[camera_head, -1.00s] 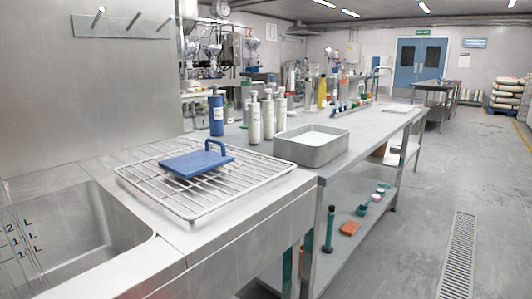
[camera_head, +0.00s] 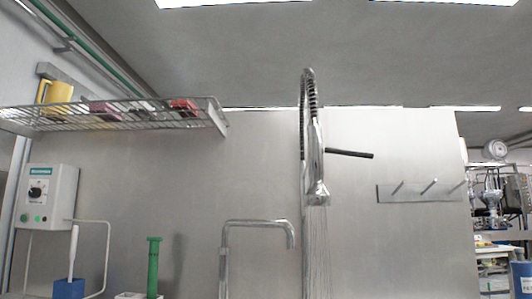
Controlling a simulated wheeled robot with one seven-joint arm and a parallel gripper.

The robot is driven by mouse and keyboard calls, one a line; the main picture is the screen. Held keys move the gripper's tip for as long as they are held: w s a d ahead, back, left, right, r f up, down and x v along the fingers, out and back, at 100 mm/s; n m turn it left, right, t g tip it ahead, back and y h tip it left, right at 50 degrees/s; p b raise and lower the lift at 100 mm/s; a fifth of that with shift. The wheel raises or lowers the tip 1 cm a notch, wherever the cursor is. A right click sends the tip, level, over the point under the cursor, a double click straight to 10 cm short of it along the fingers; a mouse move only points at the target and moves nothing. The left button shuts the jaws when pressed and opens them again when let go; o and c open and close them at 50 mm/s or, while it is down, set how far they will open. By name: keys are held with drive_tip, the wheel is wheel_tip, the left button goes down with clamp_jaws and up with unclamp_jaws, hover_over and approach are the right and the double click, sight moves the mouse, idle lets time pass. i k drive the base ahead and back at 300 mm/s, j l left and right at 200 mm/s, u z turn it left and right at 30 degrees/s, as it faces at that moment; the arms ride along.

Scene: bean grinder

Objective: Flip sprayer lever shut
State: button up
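The sprayer (camera_head: 318,192) hangs at the middle of the head view, at the end of a hose with a coiled spring (camera_head: 309,88). A thin dark-tipped lever (camera_head: 349,153) sticks out to the right of the sprayer, nearly level. Thin streams of water (camera_head: 316,250) appear to fall from the sprayer head. My gripper is not in view.
A bent metal faucet (camera_head: 258,224) stands left of the sprayer. A control box (camera_head: 47,196) is on the left wall. A hook rail (camera_head: 421,191) is at right.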

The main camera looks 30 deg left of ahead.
sight(327, 151)
drive_tip(key=j+u, duration=0.15)
drive_tip(key=u, duration=0.75)
